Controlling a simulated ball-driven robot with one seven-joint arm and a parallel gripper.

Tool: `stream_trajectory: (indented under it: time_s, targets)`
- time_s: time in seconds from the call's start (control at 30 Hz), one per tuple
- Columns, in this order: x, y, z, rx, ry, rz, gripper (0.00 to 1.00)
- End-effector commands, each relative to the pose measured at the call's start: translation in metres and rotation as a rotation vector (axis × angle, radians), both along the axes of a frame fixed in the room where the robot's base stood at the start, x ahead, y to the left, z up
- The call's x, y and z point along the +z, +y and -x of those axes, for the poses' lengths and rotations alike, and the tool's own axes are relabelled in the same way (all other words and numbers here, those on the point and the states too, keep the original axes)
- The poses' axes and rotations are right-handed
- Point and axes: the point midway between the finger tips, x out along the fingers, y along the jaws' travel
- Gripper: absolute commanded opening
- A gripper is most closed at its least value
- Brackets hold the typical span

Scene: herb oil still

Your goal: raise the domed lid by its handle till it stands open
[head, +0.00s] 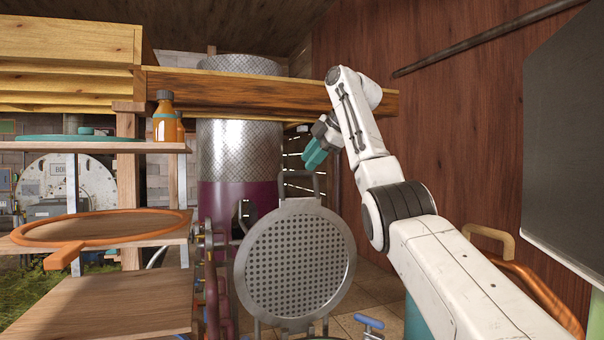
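A round grey metal lid (297,262) with a perforated face stands tilted up in the head view, its flat holed side toward me. I cannot see a domed side from here. Its dark loop handle (301,182) sticks up from the top of the rim. My gripper (314,156), with teal fingers, is just above and slightly right of the handle, pointing down and left. It looks apart from the handle and nothing shows between the fingers. The angle hides whether the fingers are open or shut.
A tall still column (240,155), patterned metal above purple, stands behind. A wooden beam (265,92) crosses above my gripper. Shelves on the left hold an amber bottle (165,118) and an orange ring (100,228). A dark panel (570,140) hangs at right.

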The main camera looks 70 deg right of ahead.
Motion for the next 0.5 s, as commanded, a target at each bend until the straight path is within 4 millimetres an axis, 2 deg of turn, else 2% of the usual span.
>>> stream_trajectory:
  time_s: [0.2, 0.5]
  targets:
    - [0.023, 0.006, 0.021, 0.000, -0.001, -0.001, 0.29]
    - [0.029, 0.008, 0.028, 0.001, 0.002, -0.003, 0.29]
